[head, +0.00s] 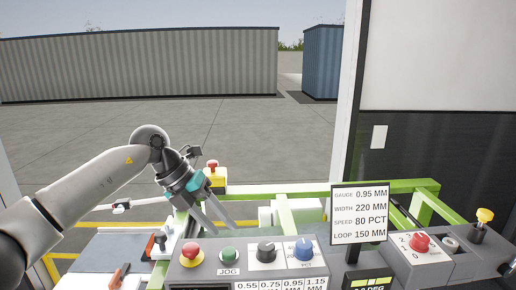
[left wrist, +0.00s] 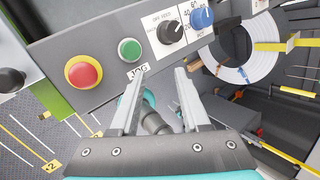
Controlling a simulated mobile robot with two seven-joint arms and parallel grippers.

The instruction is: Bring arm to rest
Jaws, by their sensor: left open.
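My left arm (head: 95,185) comes in from the left in the head view, with its wrist bent down over the machine. My left gripper (head: 222,225) is open and empty, behind the control panel (head: 225,272) with its fingers pointing down. In the left wrist view the two fingers (left wrist: 160,72) stand apart in front of the panel, near the JOG label and green button (left wrist: 130,50). I cannot tell the exact gap to the panel. My right gripper shows in neither view.
The panel carries a red button (head: 191,250), a black knob (head: 266,251) and a blue knob (head: 303,250). A readout sign (head: 359,214) stands right of it. Green rails (head: 390,187) run behind. A white coil (left wrist: 238,62) shows in the left wrist view.

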